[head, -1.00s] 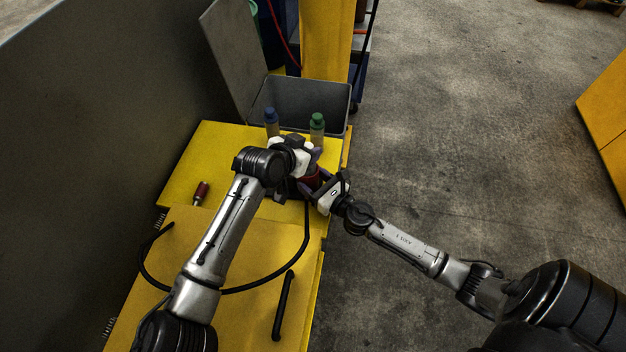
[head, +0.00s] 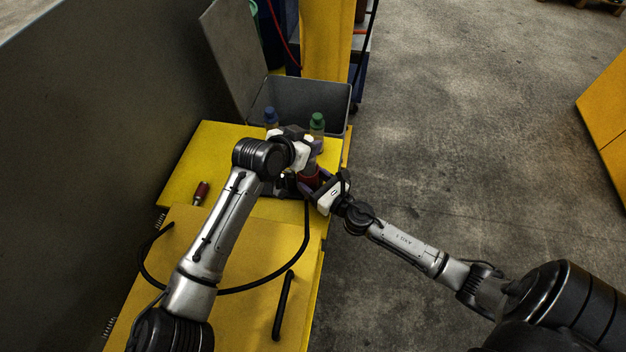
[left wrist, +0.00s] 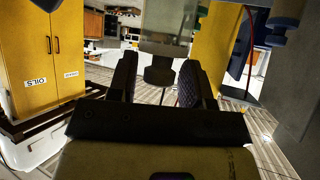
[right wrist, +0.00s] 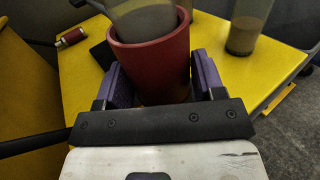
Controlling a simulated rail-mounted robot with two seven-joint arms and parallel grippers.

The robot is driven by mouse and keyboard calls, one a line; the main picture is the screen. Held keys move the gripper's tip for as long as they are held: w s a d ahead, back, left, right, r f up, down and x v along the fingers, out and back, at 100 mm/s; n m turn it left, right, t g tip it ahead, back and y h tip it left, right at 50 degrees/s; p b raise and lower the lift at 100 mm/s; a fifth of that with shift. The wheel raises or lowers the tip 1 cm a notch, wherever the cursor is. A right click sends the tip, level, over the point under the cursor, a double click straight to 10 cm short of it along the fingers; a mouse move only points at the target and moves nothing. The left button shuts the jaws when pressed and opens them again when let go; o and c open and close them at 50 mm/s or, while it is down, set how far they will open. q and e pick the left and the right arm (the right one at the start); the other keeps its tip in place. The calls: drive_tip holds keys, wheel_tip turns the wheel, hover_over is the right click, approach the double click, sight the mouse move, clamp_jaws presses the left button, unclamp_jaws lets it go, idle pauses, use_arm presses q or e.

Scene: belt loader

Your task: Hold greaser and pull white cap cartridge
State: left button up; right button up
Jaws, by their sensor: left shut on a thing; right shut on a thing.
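The greaser's red barrel (right wrist: 150,60) stands between the purple-padded fingers of my right gripper (right wrist: 163,82), which is shut on it. In the head view, the barrel (head: 308,172) is partly covered by my grippers. A grey translucent cartridge (right wrist: 143,20) rises from the barrel's open mouth; its lower end is hidden inside. My left gripper (head: 306,152) is above the barrel, shut on the cartridge. In the left wrist view, the see-through cartridge (left wrist: 165,28) lies between the fingers (left wrist: 158,80). I cannot make out its white cap.
A blue-capped cartridge (head: 271,117) and a green-capped cartridge (head: 317,122) stand near the grey bin (head: 335,93). A red-handled part (head: 201,192) lies at left on the yellow top (head: 190,165).

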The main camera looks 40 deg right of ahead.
use_arm(q)
drive_tip(key=shift+r, duration=2.8)
use_arm(e)
drive_tip(key=shift+f, duration=0.1)
drive_tip(key=o, duration=1.4)
drive_tip(key=shift+o, duration=0.2)
drive_tip(key=shift+s, duration=0.15)
drive_tip(key=s, duration=1.1)
drive_tip(key=shift+s+d, duration=0.2)
drive_tip(key=shift+s, duration=0.2)
